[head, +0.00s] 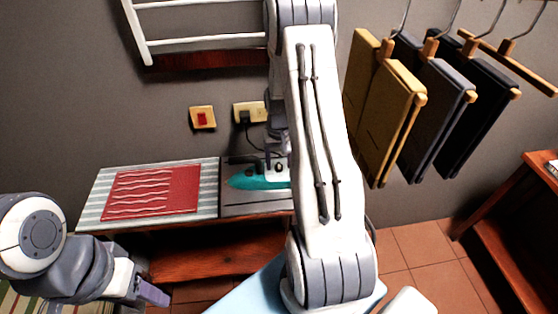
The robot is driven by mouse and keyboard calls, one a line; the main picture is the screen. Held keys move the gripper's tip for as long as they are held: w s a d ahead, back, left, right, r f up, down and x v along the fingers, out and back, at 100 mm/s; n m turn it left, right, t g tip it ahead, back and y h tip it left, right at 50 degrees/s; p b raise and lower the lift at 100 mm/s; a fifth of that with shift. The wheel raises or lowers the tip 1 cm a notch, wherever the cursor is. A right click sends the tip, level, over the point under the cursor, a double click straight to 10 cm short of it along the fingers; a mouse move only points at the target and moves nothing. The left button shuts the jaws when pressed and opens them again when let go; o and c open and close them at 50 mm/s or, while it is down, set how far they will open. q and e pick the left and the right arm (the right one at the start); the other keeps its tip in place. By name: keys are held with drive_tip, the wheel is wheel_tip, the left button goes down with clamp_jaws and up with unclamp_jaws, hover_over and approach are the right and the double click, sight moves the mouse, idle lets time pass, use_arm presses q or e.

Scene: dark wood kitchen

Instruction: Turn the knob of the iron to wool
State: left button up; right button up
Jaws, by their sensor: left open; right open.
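The iron (255,181) is teal and white and rests on a dark pad on the wooden shelf unit against the wall. Its pointed end faces left, and its right part is hidden behind my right arm. My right gripper (277,147) points down from above, just over the iron's right part, partly hidden by my own arm. It is open; whether it touches the iron I cannot tell. My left gripper (150,293) is open and empty at the lower left, in front of the shelf unit and away from the iron.
A red patterned cloth (152,193) lies on a striped mat (90,213) left of the iron. A socket (242,112) with a plugged-in black cord and a red switch (202,118) are on the wall. Trousers (395,110) hang at right. A light blue board (252,294) is below.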

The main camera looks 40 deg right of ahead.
clamp_jaws()
idle(0.3)
drive_tip(key=m, duration=0.5)
drive_tip(key=shift+m, duration=0.3)
drive_tip(key=m, duration=0.6)
drive_tip(key=shift+p, duration=0.35)
unclamp_jaws()
